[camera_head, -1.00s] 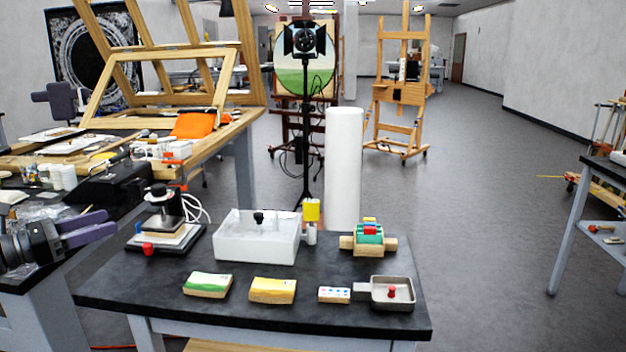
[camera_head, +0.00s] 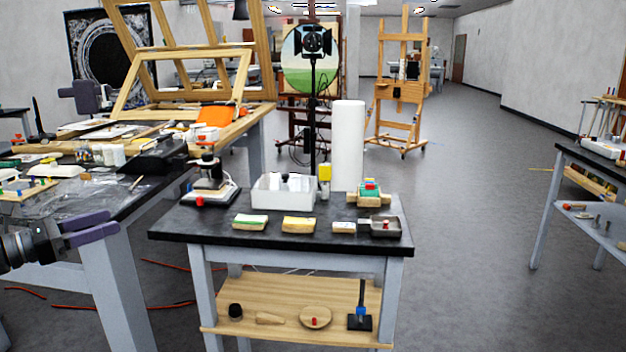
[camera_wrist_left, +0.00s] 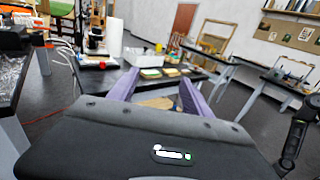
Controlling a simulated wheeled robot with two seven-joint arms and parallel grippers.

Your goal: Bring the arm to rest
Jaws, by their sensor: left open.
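My left gripper (camera_head: 92,228) is at the left edge of the head view, with its purple fingers pointing right. It is open and empty, in the air beside the left workbench, left of the small black-topped table (camera_head: 230,238). In the left wrist view its two purple fingers (camera_wrist_left: 152,92) stand apart with nothing between them, and the small table shows beyond them. My right gripper is not in view.
The small table holds a white tray (camera_head: 284,206), a white roll (camera_head: 348,145) and several small blocks. Its wooden lower shelf (camera_head: 285,290) holds several items. A cluttered workbench (camera_head: 140,180) stands left. Red cables (camera_head: 120,306) lie on the floor. Open floor is at right.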

